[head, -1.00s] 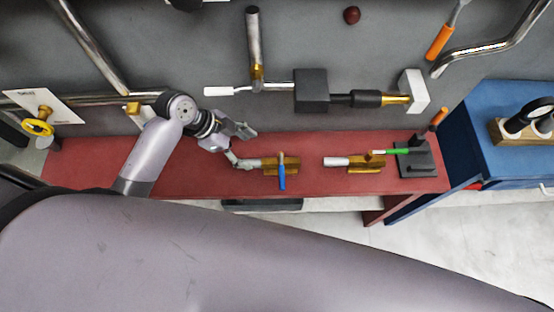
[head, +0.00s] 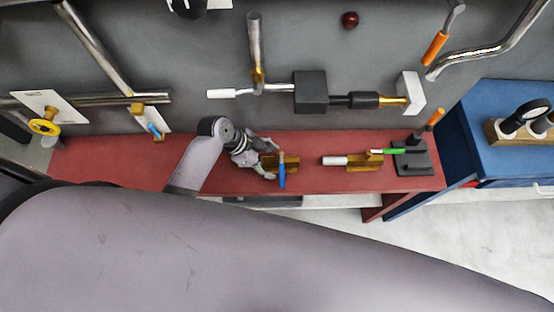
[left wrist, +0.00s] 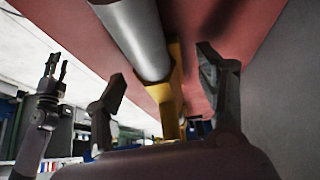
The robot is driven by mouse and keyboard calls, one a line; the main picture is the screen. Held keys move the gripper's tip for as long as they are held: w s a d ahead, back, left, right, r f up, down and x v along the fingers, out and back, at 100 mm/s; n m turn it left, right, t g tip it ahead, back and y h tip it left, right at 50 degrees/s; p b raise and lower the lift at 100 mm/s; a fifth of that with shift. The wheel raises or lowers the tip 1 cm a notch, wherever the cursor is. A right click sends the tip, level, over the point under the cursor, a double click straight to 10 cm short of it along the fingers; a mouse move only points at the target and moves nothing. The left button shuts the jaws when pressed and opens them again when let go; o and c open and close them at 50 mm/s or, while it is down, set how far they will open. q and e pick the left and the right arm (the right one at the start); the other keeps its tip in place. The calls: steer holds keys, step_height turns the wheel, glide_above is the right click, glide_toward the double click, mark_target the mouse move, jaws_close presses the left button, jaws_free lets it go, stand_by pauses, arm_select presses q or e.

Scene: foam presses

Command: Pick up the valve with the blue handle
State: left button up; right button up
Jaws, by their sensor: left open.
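The valve with the blue handle (head: 282,176) lies on the red bench. Its brass body (head: 291,162) shows to the right of my left gripper (head: 270,160). The left gripper is open, with its fingers around the valve's near-left end. In the left wrist view the valve's silver pipe end (left wrist: 135,38) and brass part (left wrist: 166,105) lie between the two spread fingers (left wrist: 163,88). The blue handle is not clear there, and contact cannot be told. My right gripper (left wrist: 56,68) shows small at the left of that view; its opening is unclear.
A second valve with a green handle (head: 393,151) lies to the right on the red bench (head: 225,179), beside a black stand (head: 412,160). Pipes with a black box (head: 311,91) run along the grey wall behind. A blue cabinet (head: 500,165) stands at the right.

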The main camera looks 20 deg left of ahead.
arm_select(q)
jaws_close()
stand_by(0.8)
